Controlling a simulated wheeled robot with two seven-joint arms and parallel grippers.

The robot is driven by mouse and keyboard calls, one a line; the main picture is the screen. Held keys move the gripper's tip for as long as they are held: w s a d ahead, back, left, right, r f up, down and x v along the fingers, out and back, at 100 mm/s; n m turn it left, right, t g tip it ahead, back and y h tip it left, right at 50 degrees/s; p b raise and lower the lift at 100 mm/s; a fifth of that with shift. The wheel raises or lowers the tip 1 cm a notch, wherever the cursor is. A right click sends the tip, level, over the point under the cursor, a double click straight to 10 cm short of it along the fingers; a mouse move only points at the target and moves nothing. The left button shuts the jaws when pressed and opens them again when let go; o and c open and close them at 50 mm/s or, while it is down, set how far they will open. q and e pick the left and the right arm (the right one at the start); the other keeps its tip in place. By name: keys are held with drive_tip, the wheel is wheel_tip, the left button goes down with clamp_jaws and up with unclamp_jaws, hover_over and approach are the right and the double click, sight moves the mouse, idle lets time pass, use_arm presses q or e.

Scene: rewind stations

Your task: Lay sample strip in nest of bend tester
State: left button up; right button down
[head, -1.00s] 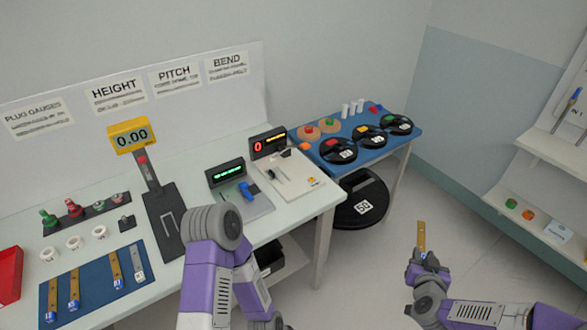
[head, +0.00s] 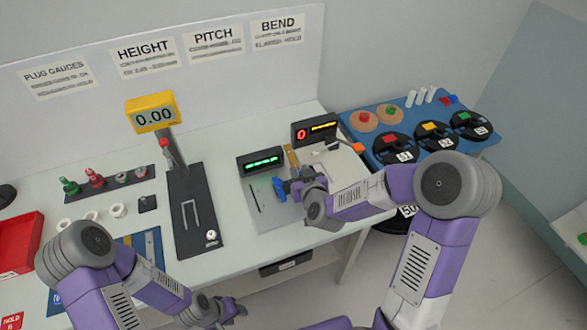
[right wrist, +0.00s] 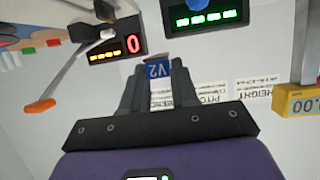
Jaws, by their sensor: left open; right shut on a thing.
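My right gripper (head: 292,184) is shut on a sample strip (head: 291,157), whose brass-coloured end stands up above the jaws. The strip's blue V2 end (right wrist: 158,71) sits between the fingers in the right wrist view. They are above the bench, in front of the pitch and bend displays. The bend tester (head: 346,163) is the pale unit with the red 0 display; my right arm partly covers it, and its nest cannot be made out. My left gripper (head: 228,312) is open and low at the bench's front edge, away from the strip.
The pitch tester (head: 262,160), with its green display, stands left of the bend tester. The height gauge (head: 190,205) is further left. A blue table (head: 385,118) with several spools is at the right. A lever with an orange tip (right wrist: 42,106) shows in the right wrist view.

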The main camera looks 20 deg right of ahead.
drive_tip(key=s+d+n+y+b, duration=0.1)
drive_tip(key=s+d+b, duration=0.2)
drive_tip(key=d+b, duration=0.6)
drive_tip(key=f, duration=0.3)
drive_tip(key=d+f+b, duration=0.1)
drive_tip(key=f, duration=0.2)
drive_tip(key=d+f, duration=0.1)
drive_tip(key=f, duration=0.3)
drive_tip(key=shift+d+b, duration=0.1)
drive_tip(key=shift+b, duration=0.3)
drive_tip(key=shift+r, duration=0.15)
drive_tip(key=c, duration=0.9)
unclamp_jaws()
drive_tip(key=shift+o, duration=0.2)
